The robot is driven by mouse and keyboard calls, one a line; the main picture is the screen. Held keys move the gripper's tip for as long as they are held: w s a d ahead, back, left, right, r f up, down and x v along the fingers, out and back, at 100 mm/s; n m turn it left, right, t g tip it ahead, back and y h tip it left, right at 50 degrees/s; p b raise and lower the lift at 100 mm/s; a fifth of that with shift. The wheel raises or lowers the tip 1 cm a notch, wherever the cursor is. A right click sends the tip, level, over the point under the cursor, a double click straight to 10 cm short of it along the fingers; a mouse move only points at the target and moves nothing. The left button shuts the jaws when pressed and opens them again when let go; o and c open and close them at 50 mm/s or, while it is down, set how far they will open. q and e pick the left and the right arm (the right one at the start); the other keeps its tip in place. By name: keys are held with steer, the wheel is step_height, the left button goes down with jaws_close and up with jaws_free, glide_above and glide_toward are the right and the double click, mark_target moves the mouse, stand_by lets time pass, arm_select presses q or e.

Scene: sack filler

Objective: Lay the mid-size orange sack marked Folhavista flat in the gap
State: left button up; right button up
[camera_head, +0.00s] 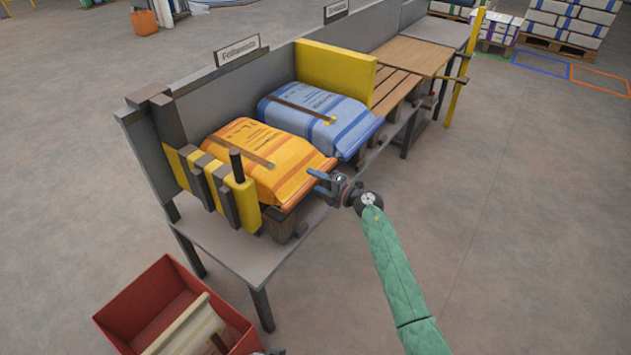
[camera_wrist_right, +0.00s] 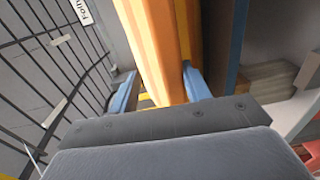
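My right gripper (camera_head: 322,183) is at the sack's front right corner. In the right wrist view the orange sack (camera_wrist_right: 155,45) runs between the two blue fingers (camera_wrist_right: 160,85). The fingers stand wide apart, with a thin gap on the left side. Whether the right finger touches the sack is hard to tell.
The blue sack (camera_head: 318,118) lies just right of the orange one, against a yellow divider (camera_head: 335,68). The yellow block with dark posts (camera_head: 232,195) stands at the left. A red bin (camera_head: 150,300) stands on the floor in front. Wooden slats (camera_head: 395,88) continue the bench; open floor lies right.

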arm_select(q)
steer(key=shift+w+d+f+b, duration=0.1)
steer(key=shift+f+b, duration=0.2)
steer(key=shift+f, duration=1.15)
arm_select(e)
steer(key=v, duration=0.7)
steer(key=shift+s+d, duration=0.2)
steer(key=shift+d, duration=0.2)
arm_select(q)
steer(key=shift+w+r, duration=0.2)
steer(key=shift+r, duration=0.1)
arm_select(e)
steer(key=shift+r, duration=0.1)
